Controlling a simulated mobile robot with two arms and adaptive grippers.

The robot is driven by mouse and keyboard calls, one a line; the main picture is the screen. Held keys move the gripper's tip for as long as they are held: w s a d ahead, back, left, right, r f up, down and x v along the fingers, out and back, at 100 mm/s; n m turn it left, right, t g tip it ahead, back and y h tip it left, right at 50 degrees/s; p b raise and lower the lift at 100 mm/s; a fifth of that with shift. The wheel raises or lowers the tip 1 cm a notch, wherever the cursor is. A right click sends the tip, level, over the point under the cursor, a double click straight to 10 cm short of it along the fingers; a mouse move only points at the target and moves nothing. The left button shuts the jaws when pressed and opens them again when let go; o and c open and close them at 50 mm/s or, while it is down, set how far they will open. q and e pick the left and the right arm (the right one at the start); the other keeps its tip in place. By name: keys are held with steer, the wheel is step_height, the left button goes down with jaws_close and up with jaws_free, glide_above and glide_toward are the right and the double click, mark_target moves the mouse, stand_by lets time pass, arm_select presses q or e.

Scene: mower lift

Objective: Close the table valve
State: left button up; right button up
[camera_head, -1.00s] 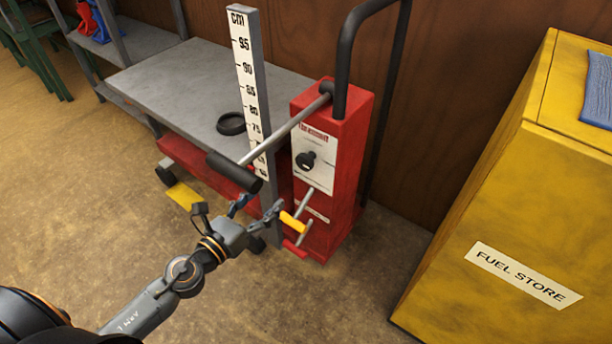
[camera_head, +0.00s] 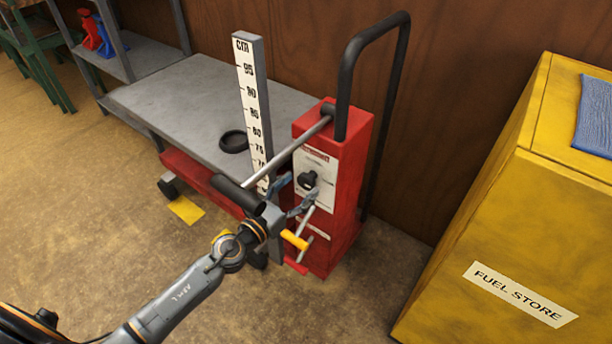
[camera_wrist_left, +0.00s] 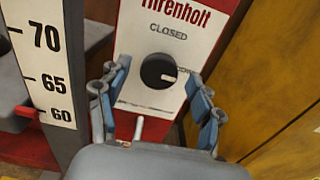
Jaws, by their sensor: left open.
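The table valve is a round black knob (camera_head: 307,180) on the white panel of the red lift column (camera_head: 345,170). In the left wrist view the knob (camera_wrist_left: 158,71) sits below the word CLOSED, with its pale mark pointing right. My left gripper (camera_head: 296,189) is open in front of the panel. In the left wrist view its two blue-padded fingers (camera_wrist_left: 153,78) stand to either side of the knob, with gaps between. I cannot tell how far the fingertips are from the panel. My right gripper is not in view.
A lever with a black grip (camera_head: 238,197) crosses beside my left gripper. A yellow-handled lever (camera_head: 295,240) sits below it. The height scale (camera_head: 254,110) stands left of the column by the grey lift table (camera_head: 180,85). A yellow fuel store (camera_head: 500,220) stands right.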

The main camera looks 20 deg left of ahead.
mark_target(304, 182)
arm_select(q)
steer(key=shift+x, duration=1.7)
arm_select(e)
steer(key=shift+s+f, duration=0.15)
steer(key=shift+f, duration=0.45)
arm_select(q)
steer(key=c, duration=1.1)
steer(key=shift+c, duration=0.2)
